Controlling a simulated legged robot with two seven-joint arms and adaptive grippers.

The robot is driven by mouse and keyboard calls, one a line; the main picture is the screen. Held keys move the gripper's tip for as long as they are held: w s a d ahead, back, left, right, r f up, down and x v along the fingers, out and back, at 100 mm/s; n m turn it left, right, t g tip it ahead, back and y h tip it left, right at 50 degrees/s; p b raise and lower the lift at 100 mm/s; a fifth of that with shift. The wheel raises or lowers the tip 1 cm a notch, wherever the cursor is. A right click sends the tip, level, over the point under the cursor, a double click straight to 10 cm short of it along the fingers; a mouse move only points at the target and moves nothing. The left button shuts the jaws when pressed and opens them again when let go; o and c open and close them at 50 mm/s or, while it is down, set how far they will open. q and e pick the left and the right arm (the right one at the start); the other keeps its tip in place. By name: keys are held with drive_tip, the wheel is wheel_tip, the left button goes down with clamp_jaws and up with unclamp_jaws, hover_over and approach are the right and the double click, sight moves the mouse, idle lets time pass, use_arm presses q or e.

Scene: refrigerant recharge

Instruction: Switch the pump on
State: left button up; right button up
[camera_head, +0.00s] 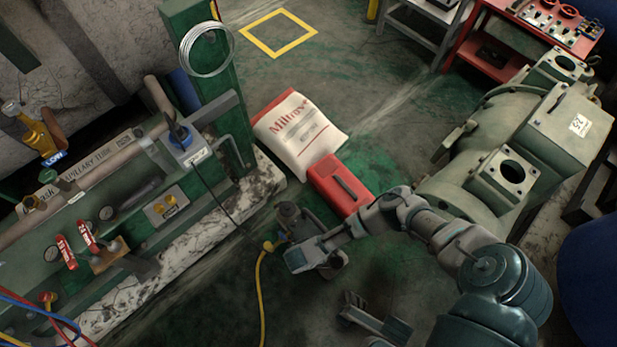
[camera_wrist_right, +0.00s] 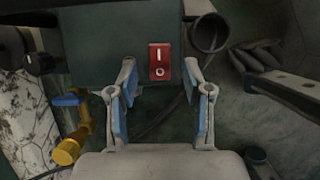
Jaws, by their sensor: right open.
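In the right wrist view a red rocker switch (camera_wrist_right: 160,62), marked with a line and a circle, sits on the dark green face of the pump (camera_wrist_right: 100,50). My right gripper (camera_wrist_right: 163,90) is open and empty, its blue-padded fingers spread below and to either side of the switch. I see no clear contact with the switch. In the head view my right gripper (camera_head: 310,258) is low beside the pump (camera_head: 290,217) and hides part of it; the switch is hidden there. A grey jaw-like part (camera_head: 375,322) at the bottom may be my left gripper; its state is unclear.
A yellow hose (camera_head: 262,295) runs down from the pump. A red case (camera_head: 340,184) and a white-and-red sack (camera_head: 300,130) lie behind. In the wrist view, a pipe opening (camera_wrist_right: 210,33) is right of the switch.

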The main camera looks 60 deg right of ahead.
drive_tip(key=shift+d+f, duration=0.3)
drive_tip(key=shift+f, duration=0.35)
drive_tip(key=shift+r, duration=0.1)
